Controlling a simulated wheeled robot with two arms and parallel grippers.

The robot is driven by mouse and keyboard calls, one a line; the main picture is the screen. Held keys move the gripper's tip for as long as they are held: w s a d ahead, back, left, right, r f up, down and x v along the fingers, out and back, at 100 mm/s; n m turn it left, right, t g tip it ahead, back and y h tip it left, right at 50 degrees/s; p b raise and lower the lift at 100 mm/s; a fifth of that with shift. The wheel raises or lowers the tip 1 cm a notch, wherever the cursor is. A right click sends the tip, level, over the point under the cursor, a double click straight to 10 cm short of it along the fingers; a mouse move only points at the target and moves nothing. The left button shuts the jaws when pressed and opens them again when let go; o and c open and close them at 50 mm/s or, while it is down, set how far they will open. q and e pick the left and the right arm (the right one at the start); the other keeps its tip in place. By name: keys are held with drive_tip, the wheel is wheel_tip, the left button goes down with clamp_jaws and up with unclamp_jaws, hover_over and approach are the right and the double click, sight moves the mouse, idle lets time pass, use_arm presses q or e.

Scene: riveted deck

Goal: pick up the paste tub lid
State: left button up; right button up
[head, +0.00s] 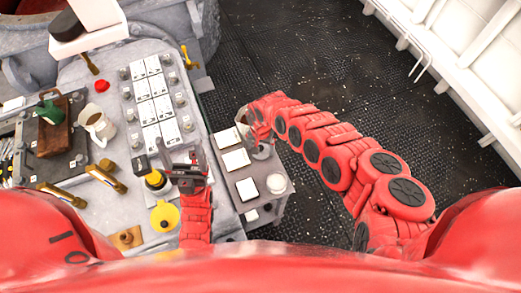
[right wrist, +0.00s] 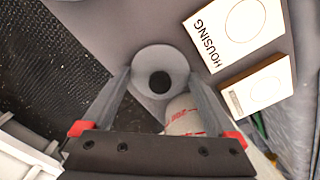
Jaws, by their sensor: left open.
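A round white-topped tub (head: 276,184) stands near the front right of the small side table; its top may be the paste tub lid, but I cannot tell lid from tub. My right gripper (head: 258,143) is over the back of that table, behind this tub. In the right wrist view, its fingers (right wrist: 161,78) stand apart on both sides of a round grey piece (right wrist: 142,75) with a dark centre. A white cylinder with red print (right wrist: 182,115) shows just below it. Whether the fingers touch either is unclear. My left gripper (head: 185,170) is open over the main bench.
Flat white boxes (head: 236,160) lie on the side table; one marked HOUSING (right wrist: 236,30) is close to my right gripper. The bench holds a beige jug (head: 98,127), a yellow funnel-like piece (head: 164,216) and white cards (head: 157,85). The dark deck (head: 310,60) behind is clear.

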drive_tip(key=c, duration=0.4)
drive_tip(key=shift+c, duration=0.2)
